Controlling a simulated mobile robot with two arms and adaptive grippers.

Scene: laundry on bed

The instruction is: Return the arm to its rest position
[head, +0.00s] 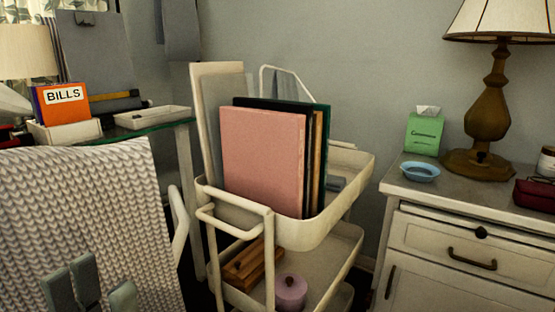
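My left gripper (102,290) shows at the bottom left edge, with only its grey-green finger ends in view. There is a gap between the fingers and I see nothing held in it. The fingers show in front of a white knitted cover (85,205); whether they touch it cannot be told. The rest of the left arm is out of the picture. My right gripper is not in view.
A cream trolley (330,225) holds upright books, including a pink one (262,160). A desk with an orange BILLS box (63,103) stands at left. A nightstand (440,205) at right carries a lamp (487,110), blue dish (419,172) and green tissue box (424,133).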

